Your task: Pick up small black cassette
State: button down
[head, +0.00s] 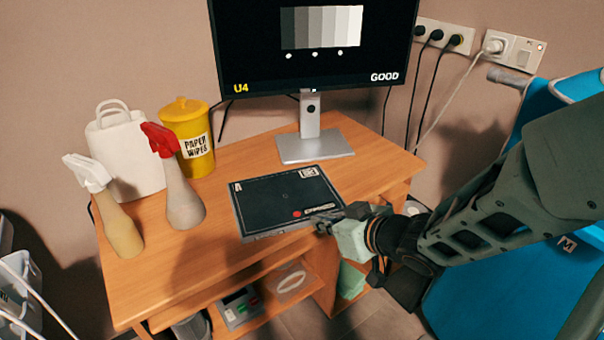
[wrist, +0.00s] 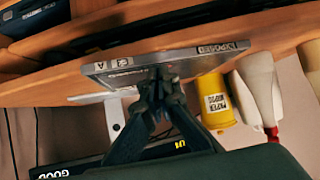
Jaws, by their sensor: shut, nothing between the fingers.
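A flat black cassette (head: 278,196) with an "A" mark, a red dot and an "EXPOSED" label lies on the wooden desk (head: 160,285). In the wrist view its grey edge (wrist: 205,56) faces the camera, with labels on it. My gripper (head: 322,222) is at the cassette's near right corner in the head view. In the wrist view my gripper (wrist: 164,78) has its fingertips together against or just in front of that edge; I cannot tell if they touch. It is shut and holds nothing.
A monitor on a silver stand (head: 315,147) stands behind the cassette. Two spray bottles (head: 182,195) (head: 112,215), a white bag (head: 125,150) and a yellow paper-wipes tub (head: 188,140) stand at the left. A shelf below holds a grey device (head: 240,306). Something blue (head: 470,280) stands at the right.

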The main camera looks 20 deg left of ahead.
jog(key=p, duration=0.2)
send_near(284, 199)
jog(key=w+a, duration=0.1)
jog(key=w+a+f, duration=0.1)
jog(key=a, duration=0.1)
jog(key=w+a+f, duration=0.1)
jog(key=w, duration=0.1)
jog(key=shift+a, duration=0.15)
jog(key=shift+f+b, duration=0.3)
jog(key=shift+f, duration=0.45)
jog(key=shift+s, duration=0.15)
